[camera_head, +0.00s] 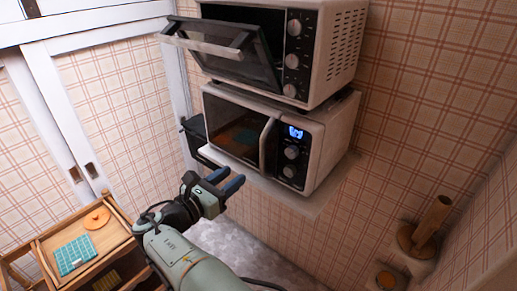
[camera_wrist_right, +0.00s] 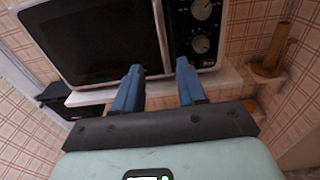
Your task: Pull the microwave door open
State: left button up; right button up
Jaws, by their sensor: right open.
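The white microwave (camera_head: 318,150) sits on a wall shelf under a second appliance. Its dark-windowed door (camera_head: 232,128) looks shut, with a vertical handle (camera_head: 268,143) beside the control panel and lit display. My right gripper (camera_head: 228,182) is in front of and below the door, open and empty. In the right wrist view, the blue fingers (camera_wrist_right: 159,68) are apart and point at the microwave's lower front. The door handle (camera_wrist_right: 161,35) shows just beyond the gap between them; I see no contact. My left gripper is not in view.
A toaster oven (camera_head: 325,45) stands above, its door (camera_head: 225,50) tilted partly open over the microwave. A black bin-like object (camera_head: 193,135) is left of the microwave. A wooden cabinet (camera_head: 110,235) stands lower left. A wooden cylinder holder (camera_head: 425,235) is at right.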

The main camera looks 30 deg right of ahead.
aim_at(261, 148)
jog(key=shift+h, duration=0.3)
jog(key=r+x, duration=0.1)
jog(key=x, duration=0.7)
jog(key=r+x, duration=0.1)
jog(key=x, duration=0.4)
jog(key=shift+s+r, duration=0.1)
jog(key=shift+r, duration=0.2)
grip_shut()
